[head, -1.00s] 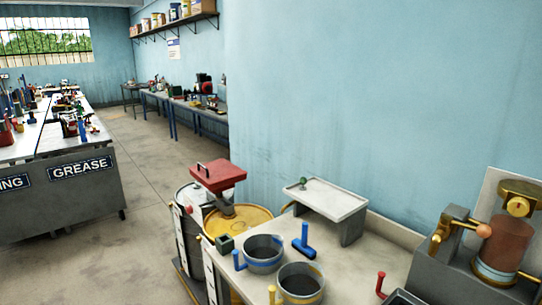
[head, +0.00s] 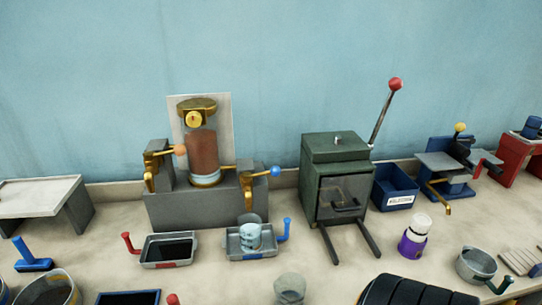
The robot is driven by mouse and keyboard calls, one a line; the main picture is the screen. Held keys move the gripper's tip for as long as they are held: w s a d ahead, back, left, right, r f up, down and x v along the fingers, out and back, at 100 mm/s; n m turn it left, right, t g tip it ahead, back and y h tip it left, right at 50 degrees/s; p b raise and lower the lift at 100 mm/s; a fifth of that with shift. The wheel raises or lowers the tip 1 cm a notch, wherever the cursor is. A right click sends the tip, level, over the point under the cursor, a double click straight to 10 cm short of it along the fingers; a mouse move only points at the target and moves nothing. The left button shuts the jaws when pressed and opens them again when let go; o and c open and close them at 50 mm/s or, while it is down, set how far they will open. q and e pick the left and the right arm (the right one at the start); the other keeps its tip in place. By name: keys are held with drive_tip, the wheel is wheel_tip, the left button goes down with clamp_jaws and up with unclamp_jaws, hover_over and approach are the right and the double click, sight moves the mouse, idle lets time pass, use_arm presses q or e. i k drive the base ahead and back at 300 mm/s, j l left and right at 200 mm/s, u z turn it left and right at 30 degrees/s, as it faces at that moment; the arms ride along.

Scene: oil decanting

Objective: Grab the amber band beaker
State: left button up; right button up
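A grey metal beaker with a yellowish band (head: 47,290) stands at the lower left of the head view, partly cut off by the bottom edge. I take it for the amber band beaker; its lower part and handle are hidden. A sliver of another beaker (head: 3,291) shows at the left edge beside it.
A blue tool (head: 31,257) lies behind the beaker, near a grey stand (head: 41,198). Red- and blue-handled trays (head: 166,249) sit before the glass-cylinder apparatus (head: 203,152). A green box machine (head: 336,180) and purple bottle (head: 413,237) stand farther right.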

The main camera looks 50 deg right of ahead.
sight(250, 225)
drive_tip(key=z, duration=1.45)
drive_tip(key=k+l+z, duration=0.15)
drive_tip(key=l, duration=0.2)
drive_tip(key=l+z, duration=0.15)
drive_tip(key=l, duration=0.15)
drive_tip(key=k+l+z, duration=0.15)
drive_tip(key=l, duration=0.2)
